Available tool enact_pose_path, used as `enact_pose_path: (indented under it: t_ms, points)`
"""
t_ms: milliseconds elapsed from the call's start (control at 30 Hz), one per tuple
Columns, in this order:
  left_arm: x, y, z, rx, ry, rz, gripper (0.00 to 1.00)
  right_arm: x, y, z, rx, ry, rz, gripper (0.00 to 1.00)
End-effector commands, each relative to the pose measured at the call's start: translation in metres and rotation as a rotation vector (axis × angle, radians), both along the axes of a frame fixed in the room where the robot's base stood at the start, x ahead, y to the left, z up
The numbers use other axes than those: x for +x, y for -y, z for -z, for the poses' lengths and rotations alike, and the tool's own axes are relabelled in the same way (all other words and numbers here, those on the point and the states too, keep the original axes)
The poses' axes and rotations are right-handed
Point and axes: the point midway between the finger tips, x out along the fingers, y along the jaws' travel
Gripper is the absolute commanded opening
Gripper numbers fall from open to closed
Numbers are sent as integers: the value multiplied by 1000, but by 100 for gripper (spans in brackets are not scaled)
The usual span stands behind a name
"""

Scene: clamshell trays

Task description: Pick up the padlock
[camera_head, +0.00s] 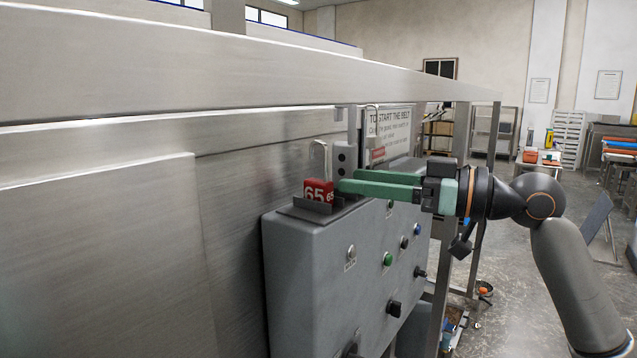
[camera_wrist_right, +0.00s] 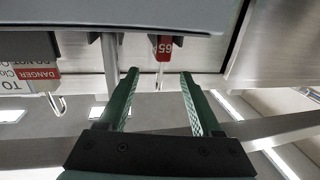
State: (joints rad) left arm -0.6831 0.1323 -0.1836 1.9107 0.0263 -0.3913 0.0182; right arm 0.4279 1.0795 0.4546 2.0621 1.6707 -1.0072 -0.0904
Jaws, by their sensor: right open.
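The padlock (camera_head: 318,191) is a red block marked 65 with a tall metal shackle. It stands upright in a small dark holder (camera_head: 312,208) on top of the grey control box. My right gripper (camera_head: 347,181) comes in from the right with its green fingers open, the tips close beside the padlock. In the right wrist view the red padlock (camera_wrist_right: 164,47) shows just beyond and between the open fingertips (camera_wrist_right: 160,73), its shackle pointing toward the bottom of the picture. The fingers are not closed on it. My left gripper is not in view.
The grey control box (camera_head: 312,262) carries several buttons and knobs. A dark post with holes (camera_head: 343,158) stands right behind the padlock. A sign (camera_head: 395,125) with a metal loop hangs behind the gripper. A long steel beam (camera_head: 250,75) runs overhead and a steel panel (camera_head: 100,250) lies left.

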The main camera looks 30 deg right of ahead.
Motion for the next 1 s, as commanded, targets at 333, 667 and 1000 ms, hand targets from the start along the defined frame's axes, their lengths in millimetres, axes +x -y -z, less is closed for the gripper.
enact_pose_path:
  t_ms: [333, 667, 1000]
  points:
    - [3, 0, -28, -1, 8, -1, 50, 33, -24, 1, 2, 1, -1, 66]
    - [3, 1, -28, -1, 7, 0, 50, 37, -27, 4, 1, 1, 0, 66]
    - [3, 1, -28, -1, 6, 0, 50, 37, -26, 4, 1, -1, -1, 29]
